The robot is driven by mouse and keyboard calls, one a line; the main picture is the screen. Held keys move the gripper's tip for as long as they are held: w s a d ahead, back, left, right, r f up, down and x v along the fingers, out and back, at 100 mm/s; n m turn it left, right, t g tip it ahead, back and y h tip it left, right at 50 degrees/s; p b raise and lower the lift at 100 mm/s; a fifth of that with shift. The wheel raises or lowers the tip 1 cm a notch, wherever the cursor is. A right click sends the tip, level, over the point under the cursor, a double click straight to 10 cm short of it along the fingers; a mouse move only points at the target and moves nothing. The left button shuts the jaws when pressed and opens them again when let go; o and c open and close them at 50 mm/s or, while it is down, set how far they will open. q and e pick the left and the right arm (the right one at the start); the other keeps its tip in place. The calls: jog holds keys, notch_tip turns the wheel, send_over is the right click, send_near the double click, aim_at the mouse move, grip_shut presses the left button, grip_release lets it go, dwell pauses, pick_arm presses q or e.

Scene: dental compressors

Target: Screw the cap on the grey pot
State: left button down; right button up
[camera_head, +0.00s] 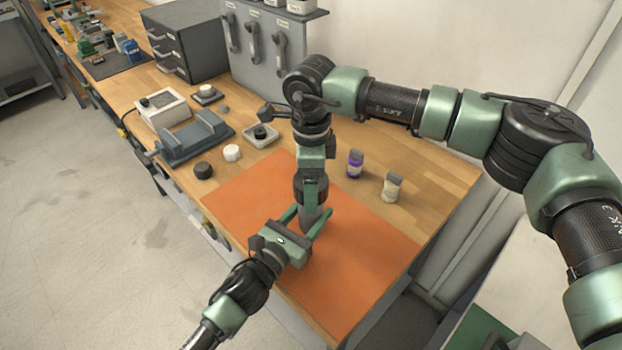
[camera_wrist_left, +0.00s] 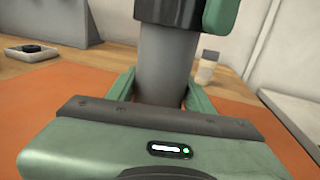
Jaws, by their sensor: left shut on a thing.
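The grey pot (camera_head: 311,216) stands upright over the orange mat (camera_head: 355,262); it also shows in the left wrist view (camera_wrist_left: 165,65). My left gripper (camera_head: 306,217) is shut around its lower part, one finger on each side. A black cap (camera_wrist_left: 170,12) sits at the pot's top, in line with it; whether it is threaded on cannot be told. My right gripper (camera_head: 312,180) points straight down above the pot. One green finger of it lies close beside the cap in the left wrist view. Its other finger is hidden, so its grip is unclear.
A purple bottle (camera_head: 355,163) and a pale bottle (camera_head: 392,186) stand right of the pot. A black round lid (camera_head: 203,170), a white one (camera_head: 232,152) and a blue-grey vise-like fixture (camera_head: 195,138) lie to the left. The mat's front right is clear.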

pick_arm(q)
jog(key=shift+f, duration=0.1)
pick_arm(e)
jog(key=c, duration=1.5)
jog(key=o, duration=1.7)
jog(key=shift+c, duration=0.2)
notch_tip(320, 180, up, 12)
pick_arm(q)
jog(key=c, duration=0.5)
grip_release()
